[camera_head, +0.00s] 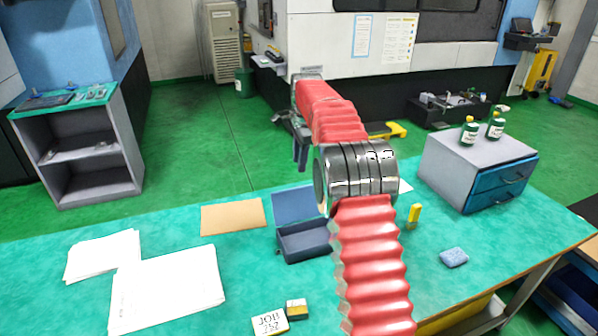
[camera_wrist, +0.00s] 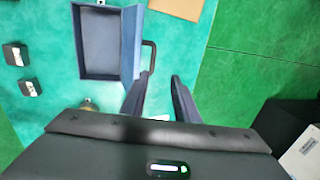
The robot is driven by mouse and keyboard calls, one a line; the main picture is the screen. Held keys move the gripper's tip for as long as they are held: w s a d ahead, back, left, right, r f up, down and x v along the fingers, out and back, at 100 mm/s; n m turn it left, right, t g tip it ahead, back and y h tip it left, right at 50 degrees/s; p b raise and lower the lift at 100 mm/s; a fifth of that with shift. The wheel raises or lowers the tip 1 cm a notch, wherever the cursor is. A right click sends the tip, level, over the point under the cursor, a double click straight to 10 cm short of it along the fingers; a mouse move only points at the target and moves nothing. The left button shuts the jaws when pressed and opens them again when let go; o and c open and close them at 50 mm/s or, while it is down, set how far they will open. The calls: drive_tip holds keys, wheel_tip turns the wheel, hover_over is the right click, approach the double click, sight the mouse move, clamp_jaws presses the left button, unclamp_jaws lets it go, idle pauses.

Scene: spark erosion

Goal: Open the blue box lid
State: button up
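The blue box (camera_head: 306,243) sits on the green table, left of my red-sleeved arm. Its lid (camera_head: 297,203) stands raised along the far edge. In the wrist view the box (camera_wrist: 98,48) shows its hollow inside, and the lid (camera_wrist: 131,45) is tilted up along its right side. A dark handle (camera_wrist: 152,58) sticks out beyond the lid. My gripper (camera_wrist: 160,76) is open, its two dark fingers apart with nothing between them. The left fingertip is close to the handle; I cannot tell whether they touch. In the head view my gripper (camera_head: 301,152) is partly hidden by my arm.
A brown sheet (camera_head: 233,216) and white papers (camera_head: 165,290) lie left of the box. Two small blocks (camera_head: 270,322) (camera_head: 297,309) lie in front. A yellow bottle (camera_head: 414,216), a blue sponge (camera_head: 454,257) and a drawer cabinet (camera_head: 470,168) with two green bottles are to the right.

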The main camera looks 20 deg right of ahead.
drive_tip(key=shift+v, duration=2.05)
drive_tip(key=shift+c, duration=0.4)
drive_tip(key=shift+s+a+r, duration=0.15)
drive_tip(key=shift+r, duration=0.1)
drive_tip(key=c, duration=0.3)
drive_tip(key=s+a+r+n, duration=0.1)
drive_tip(key=s+r, duration=0.1)
drive_tip(key=s, duration=0.1)
drive_tip(key=s+a+r+n, duration=0.2)
drive_tip(key=r, duration=0.1)
drive_tip(key=s+a+r+n, duration=0.1)
drive_tip(key=s+a+r, duration=0.1)
drive_tip(key=s, duration=0.1)
drive_tip(key=shift+s+r+t, duration=0.15)
drive_tip(key=shift+s+t, duration=0.2)
drive_tip(key=shift+t, duration=0.05)
clamp_jaws()
drive_tip(key=s+a+n+t, duration=0.1)
drive_tip(key=s+a+n, duration=0.35)
drive_tip(key=s, duration=0.75)
drive_tip(key=s+a+n+t, duration=0.1)
drive_tip(key=s+a+n, duration=0.35)
drive_tip(key=s, duration=0.85)
drive_tip(key=s+f+n, duration=0.5)
drive_tip(key=s+f, duration=0.1)
drive_tip(key=s, duration=0.5)
drive_tip(key=shift+s+a+f, duration=0.2)
drive_tip(key=shift+a+f, duration=0.2)
drive_tip(key=shift+a, duration=0.05)
